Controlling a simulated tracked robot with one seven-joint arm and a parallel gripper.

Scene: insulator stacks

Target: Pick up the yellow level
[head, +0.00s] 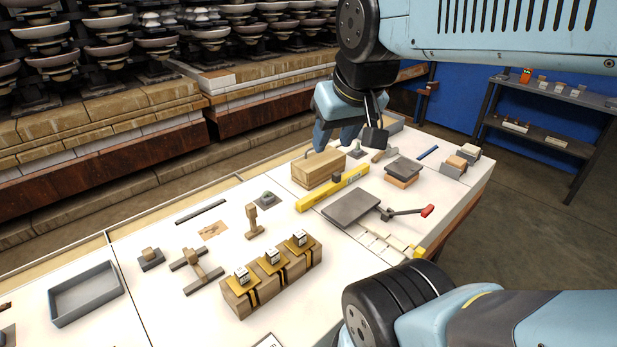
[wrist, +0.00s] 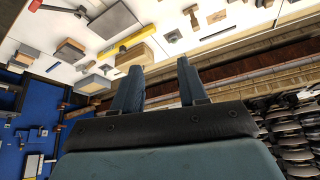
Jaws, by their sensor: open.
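The yellow level (head: 322,196) lies on the white bench, along the front side of a wooden block (head: 316,170). It also shows in the wrist view (wrist: 126,41), beyond the fingertips and to the left, with the wooden block (wrist: 135,58) between. My gripper (head: 334,146) hangs above the bench near the back of the wooden block, apart from the level. In the wrist view its two fingers (wrist: 160,65) are spread with nothing between them.
A grey plate (head: 351,207) and a red-handled tool (head: 410,211) lie in front of the level. Stacked blocks (head: 402,172) stand to its right. A wooden block with three labelled pieces (head: 271,281) and a grey tray (head: 86,293) are at left. Insulator stacks (head: 110,30) stand behind the bench.

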